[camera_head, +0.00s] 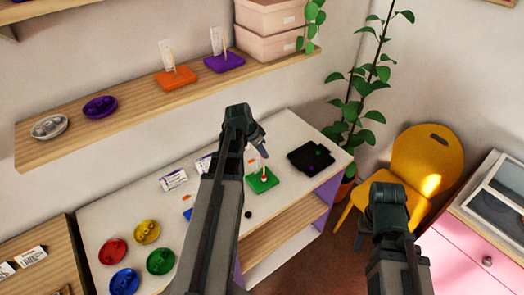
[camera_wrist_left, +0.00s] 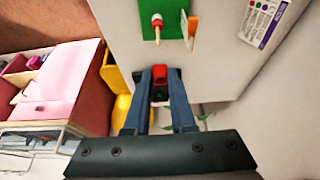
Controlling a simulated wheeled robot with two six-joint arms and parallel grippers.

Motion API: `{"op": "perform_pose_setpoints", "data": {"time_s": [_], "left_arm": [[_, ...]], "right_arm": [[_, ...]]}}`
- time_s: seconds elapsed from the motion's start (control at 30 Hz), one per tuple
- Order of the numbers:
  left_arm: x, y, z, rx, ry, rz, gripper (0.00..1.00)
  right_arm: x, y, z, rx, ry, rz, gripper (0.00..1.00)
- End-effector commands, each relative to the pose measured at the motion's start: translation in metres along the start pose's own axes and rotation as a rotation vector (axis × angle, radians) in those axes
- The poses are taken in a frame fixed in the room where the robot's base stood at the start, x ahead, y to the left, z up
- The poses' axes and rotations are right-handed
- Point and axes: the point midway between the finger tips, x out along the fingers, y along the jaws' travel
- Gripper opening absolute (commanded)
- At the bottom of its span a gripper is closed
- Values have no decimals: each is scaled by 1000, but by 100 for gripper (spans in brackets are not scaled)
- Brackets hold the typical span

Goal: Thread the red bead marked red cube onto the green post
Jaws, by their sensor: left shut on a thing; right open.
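My left gripper (camera_head: 263,150) is shut on the red bead (camera_wrist_left: 160,74), which shows between its fingertips in the left wrist view; in the head view the bead is hard to make out. The green board (camera_head: 263,182) lies on the white table just below and beyond the gripper. A thin pale post with a small red part stands on it, and the post (camera_wrist_left: 155,28) also shows in the left wrist view. The held bead is apart from the post. My right gripper (camera_head: 388,208) is open, away from the table, with its fingers mostly hidden.
A black tray (camera_head: 299,162) with green and purple beads lies right of the green board. Red, yellow, blue and green round dishes (camera_head: 147,232) stand at the table's front left. A yellow chair (camera_head: 425,160) is at right.

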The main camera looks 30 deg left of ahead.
Motion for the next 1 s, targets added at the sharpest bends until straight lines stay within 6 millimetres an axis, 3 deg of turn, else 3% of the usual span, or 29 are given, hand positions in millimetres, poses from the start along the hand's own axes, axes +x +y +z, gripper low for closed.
{"op": "perform_pose_setpoints", "data": {"time_s": [0.43, 1.0], "left_arm": [[36, 0, 15, 0, 0, 0, 0], [38, 0, 16, 0, 0, 0, 0]], "right_arm": [[38, -4, -2, -1, 0, 0, 50], [41, -4, -2, -1, 0, 0, 50]]}}
